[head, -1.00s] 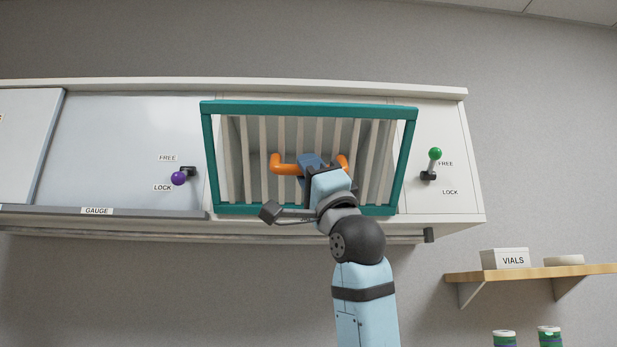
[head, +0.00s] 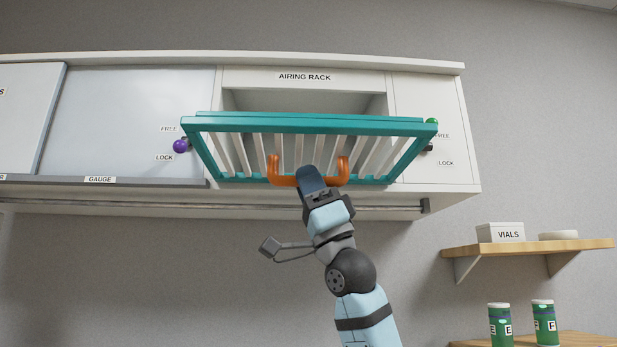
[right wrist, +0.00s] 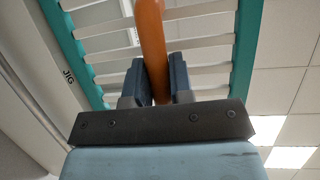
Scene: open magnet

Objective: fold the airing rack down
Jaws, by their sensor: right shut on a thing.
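The airing rack (head: 310,125) is a teal frame with pale slats, tilted out from its cabinet opening with its top edge swung toward me and its lower edge at the cabinet. My right gripper (head: 311,176) is shut on the orange handle (head: 343,172) of the rack. In the right wrist view the orange handle (right wrist: 151,40) runs between the two fingers (right wrist: 153,82), with the slats and teal frame behind it. A purple-knobbed lever (head: 180,146) is left of the rack, by the LOCK label. A green-knobbed lever (head: 432,121) on the right is partly hidden by the rack. My left gripper is not in view.
The white cabinet (head: 437,90) carries a rail (head: 250,206) along its underside. A grey-white panel marked GAUGE (head: 130,120) is at left. A wooden shelf (head: 530,247) holds a VIALS box (head: 500,232) at lower right, above green canisters (head: 500,325). Open wall lies below the cabinet.

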